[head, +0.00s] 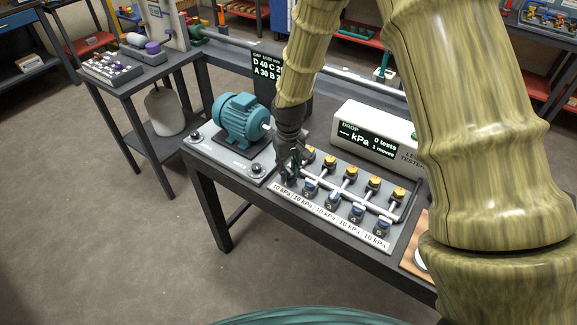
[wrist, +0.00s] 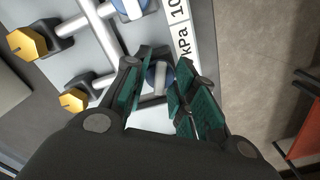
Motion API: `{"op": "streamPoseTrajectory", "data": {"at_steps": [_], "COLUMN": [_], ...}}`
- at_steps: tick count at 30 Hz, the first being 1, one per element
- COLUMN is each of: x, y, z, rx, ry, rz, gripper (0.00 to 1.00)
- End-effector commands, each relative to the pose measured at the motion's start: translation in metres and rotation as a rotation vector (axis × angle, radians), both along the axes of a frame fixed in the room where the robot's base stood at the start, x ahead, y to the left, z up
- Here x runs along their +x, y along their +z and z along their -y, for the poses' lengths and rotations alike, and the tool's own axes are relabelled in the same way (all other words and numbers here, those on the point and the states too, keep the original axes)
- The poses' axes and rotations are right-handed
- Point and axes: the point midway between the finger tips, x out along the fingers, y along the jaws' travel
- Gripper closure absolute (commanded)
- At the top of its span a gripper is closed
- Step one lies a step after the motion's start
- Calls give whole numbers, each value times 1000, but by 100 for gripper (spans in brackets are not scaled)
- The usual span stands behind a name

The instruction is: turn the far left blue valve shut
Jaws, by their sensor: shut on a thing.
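The far left blue valve shows in the wrist view (wrist: 152,76) as a round blue knob with a pale bar across it. My gripper (wrist: 163,62) has its green-padded fingers on either side of this knob, shut on it. In the head view my gripper (head: 288,168) reaches down at the left end of the valve row and hides most of that valve. The other blue valves, such as the second (head: 310,188) and the right-end one (head: 381,228), stand in a row to its right.
Yellow knobs (head: 351,173) line the pipes behind the blue valves. A teal motor (head: 241,118) stands close on the left. A tester box (head: 380,140) with a display sits behind. A strip of "10 kPa" labels (head: 328,216) runs along the front.

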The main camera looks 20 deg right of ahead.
Motion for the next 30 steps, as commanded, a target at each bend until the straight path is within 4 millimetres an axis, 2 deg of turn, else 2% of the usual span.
{"op": "streamPoseTrajectory", "data": {"at_steps": [6, 15, 30], "x": [0, 0, 0], "y": [1, 1, 0], "z": [1, 1, 1], "rx": [0, 0, -1], "ry": [181, 355, 431], "rz": [-1, -1, -1], "gripper": [97, 97, 97]}}
